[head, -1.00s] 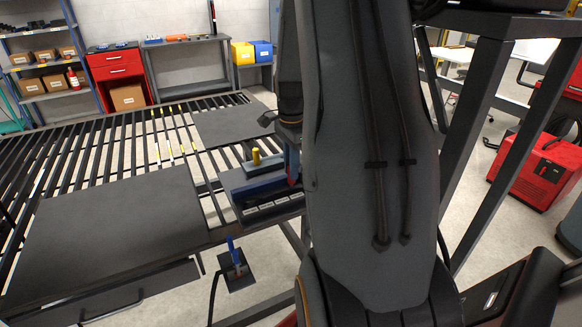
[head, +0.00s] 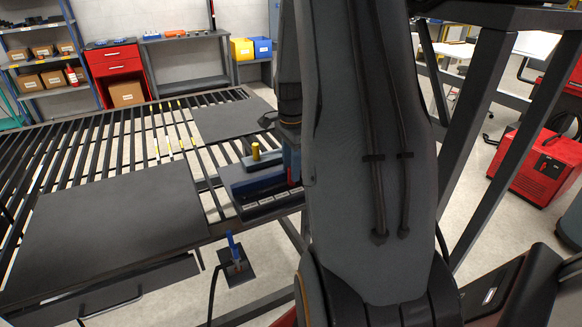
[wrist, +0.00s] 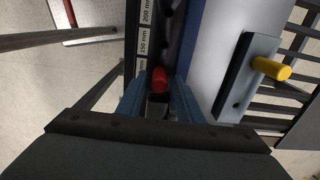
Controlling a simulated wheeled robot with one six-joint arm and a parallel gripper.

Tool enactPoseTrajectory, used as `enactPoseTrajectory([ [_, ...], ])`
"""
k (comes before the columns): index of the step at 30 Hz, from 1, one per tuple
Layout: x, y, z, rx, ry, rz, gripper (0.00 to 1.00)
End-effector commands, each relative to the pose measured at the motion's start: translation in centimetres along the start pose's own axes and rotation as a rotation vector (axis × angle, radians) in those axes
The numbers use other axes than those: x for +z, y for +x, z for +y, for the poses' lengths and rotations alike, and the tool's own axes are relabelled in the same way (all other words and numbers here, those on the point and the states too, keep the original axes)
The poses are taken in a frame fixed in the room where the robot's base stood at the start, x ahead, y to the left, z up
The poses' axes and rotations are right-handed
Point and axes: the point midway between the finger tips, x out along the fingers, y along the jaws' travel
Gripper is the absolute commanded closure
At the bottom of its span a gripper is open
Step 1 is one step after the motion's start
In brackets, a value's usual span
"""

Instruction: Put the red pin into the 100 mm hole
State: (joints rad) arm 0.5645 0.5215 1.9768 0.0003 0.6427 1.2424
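The red pin (wrist: 160,79) sits between the two blue fingers of my gripper (wrist: 162,88) in the wrist view. The fingers look closed on it, over the labelled row of holes. In the head view my gripper (head: 291,168) points down at the right end of the rack (head: 262,205), with a sliver of red at its tip. The rack's label strip (wrist: 143,40) shows 200 mm and 150 mm; a further label beside the fingers is mostly covered. The 100 mm hole cannot be made out, and the pin's lower end is hidden.
A yellow pin (wrist: 272,68) stands in a grey block (wrist: 246,80) right of the rack in the wrist view. A blue-handled device (head: 233,250) is on a small plate below the table edge. A bare dark panel (head: 120,225) lies left of the rack.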

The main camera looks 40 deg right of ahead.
Motion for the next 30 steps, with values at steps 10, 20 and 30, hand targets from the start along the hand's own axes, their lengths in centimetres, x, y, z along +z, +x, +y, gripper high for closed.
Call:
enactPoseTrajectory([
  [10, 0.0, -0.1, 0.0, 0.000, 0.000, 0.000, 0.60],
  [20, 0.0, -4.2, -0.2, -0.004, 0.000, 0.001, 0.60],
  [30, 0.0, -7.7, 0.0, -0.001, 0.000, 0.000, 0.60],
])
